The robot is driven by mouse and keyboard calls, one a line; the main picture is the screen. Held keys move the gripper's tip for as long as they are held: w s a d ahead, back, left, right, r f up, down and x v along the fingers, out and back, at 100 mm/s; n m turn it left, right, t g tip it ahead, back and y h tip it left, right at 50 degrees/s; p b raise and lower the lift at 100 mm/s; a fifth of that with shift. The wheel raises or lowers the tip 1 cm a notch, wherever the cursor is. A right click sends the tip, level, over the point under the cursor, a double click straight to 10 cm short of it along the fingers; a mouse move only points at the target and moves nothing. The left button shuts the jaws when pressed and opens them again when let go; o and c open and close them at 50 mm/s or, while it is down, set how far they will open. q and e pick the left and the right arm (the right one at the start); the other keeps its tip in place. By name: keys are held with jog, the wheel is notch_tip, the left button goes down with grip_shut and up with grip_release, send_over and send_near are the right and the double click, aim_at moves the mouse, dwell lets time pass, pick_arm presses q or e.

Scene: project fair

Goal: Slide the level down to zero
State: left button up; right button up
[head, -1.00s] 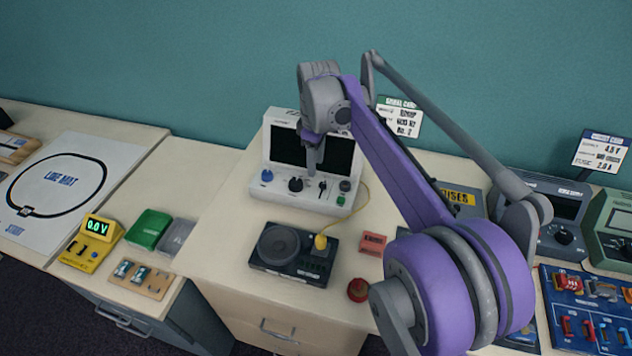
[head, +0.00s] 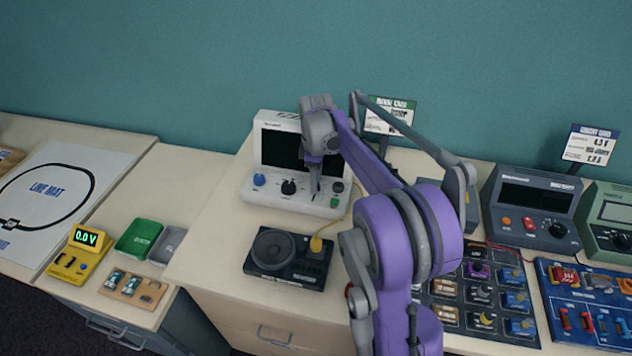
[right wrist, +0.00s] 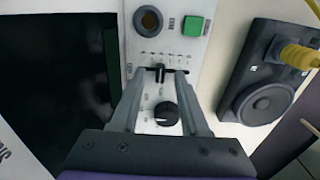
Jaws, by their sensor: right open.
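A white instrument (head: 268,209) with a dark screen (head: 280,149) stands at the back of the middle table. Its front panel carries a blue knob, a black knob (head: 289,187) and a green button (head: 335,202). In the right wrist view the black slider handle (right wrist: 160,72) sits in a slot crossed by scale marks, between the black knob (right wrist: 166,114) and the green button (right wrist: 193,26). My right gripper (head: 315,190) is at the panel. Its open fingers (right wrist: 162,76) stand on either side of the slider handle, with gaps showing. Whether they touch the panel cannot be told. My left gripper is out of view.
A dark speaker unit (head: 262,266) with a yellow plug (head: 317,244) lies in front of the instrument. My right arm crosses the table to its right. A control board (head: 463,318) and a dark power unit (head: 531,208) stand further right.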

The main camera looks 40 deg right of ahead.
jog(key=shift+f, duration=0.4)
grip_shut()
dwell(1.2)
